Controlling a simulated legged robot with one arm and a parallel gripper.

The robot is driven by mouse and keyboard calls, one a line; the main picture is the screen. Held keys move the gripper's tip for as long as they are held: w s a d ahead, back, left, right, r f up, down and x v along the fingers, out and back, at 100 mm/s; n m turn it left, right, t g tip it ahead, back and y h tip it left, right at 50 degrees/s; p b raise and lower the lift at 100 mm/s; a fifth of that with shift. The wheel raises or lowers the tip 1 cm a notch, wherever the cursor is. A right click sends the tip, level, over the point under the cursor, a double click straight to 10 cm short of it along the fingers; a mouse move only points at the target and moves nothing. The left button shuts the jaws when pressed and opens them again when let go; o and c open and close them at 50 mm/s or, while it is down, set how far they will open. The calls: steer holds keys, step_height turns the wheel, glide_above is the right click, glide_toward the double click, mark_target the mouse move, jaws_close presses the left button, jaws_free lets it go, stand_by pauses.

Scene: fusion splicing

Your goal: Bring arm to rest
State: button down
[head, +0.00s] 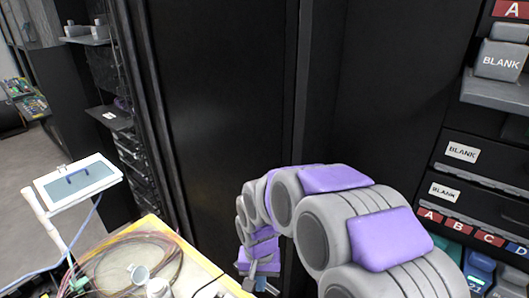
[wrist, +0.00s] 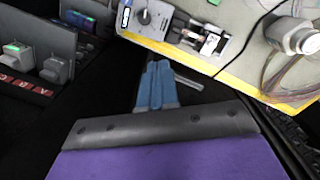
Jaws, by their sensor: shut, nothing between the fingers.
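My arm, grey with purple panels, reaches forward from the lower right of the head view and bends down. My gripper (head: 262,284) hangs low, just right of the yellow-edged work table (head: 205,272). In the wrist view my gripper (wrist: 157,70) shows its blue fingers close together, with nothing between them. The fingers lie over a dark gap below the table's yellow edge (wrist: 185,58). A thin clear rod-like piece (wrist: 188,80) shows beside the fingers; I cannot tell what it belongs to.
The table holds a grey device with a knob (wrist: 150,18), a white round container (wrist: 295,36) and coiled cable (head: 130,262). Black cabinets (head: 225,110) stand close in front. A shelf unit with BLANK labels (head: 462,151) and lettered bins (head: 460,226) is at the right. Open floor (head: 45,150) shows at the left.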

steer(key=s+d+r, duration=0.3)
steer(key=s+d, duration=0.2)
steer(key=s, duration=0.3)
steer(key=s+d+r, duration=0.3)
steer(key=s+d, duration=0.2)
steer(key=s, duration=0.3)
steer(key=s+d+r+g, duration=0.1)
steer(key=s+d+r, duration=0.2)
steer(key=s, duration=0.6)
steer(key=shift+d+r+n, duration=0.3)
steer(key=shift+d, duration=0.8)
steer(key=shift+a, duration=0.15)
steer(key=shift+a, duration=0.45)
steer(key=shift+d, duration=0.15)
